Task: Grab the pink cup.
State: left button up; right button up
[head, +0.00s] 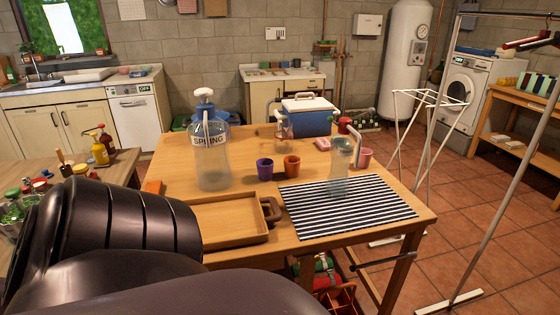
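The pink cup (366,158) stands on the wooden table (235,148), toward its right side behind the striped mat. It is just to the right of a clear pitcher-like vessel (341,172). The vessel's handle or spout is close to the cup's left edge; I cannot tell whether they touch. A purple cup (265,169) and an orange-brown cup (292,167) stand side by side near the middle of the table. Neither of my grippers shows. Dark rounded links of my own arm fill the lower left and hide the table's near left part.
A black-and-white striped mat (345,213) lies at the front right. A wooden tray (228,233) is left of it. A large clear bottle (212,168) and a blue cooler (312,121) stand farther back. A white drying rack (428,99) stands beyond the right edge.

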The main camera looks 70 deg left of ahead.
aim_at(363, 158)
jog(key=u, duration=1.85)
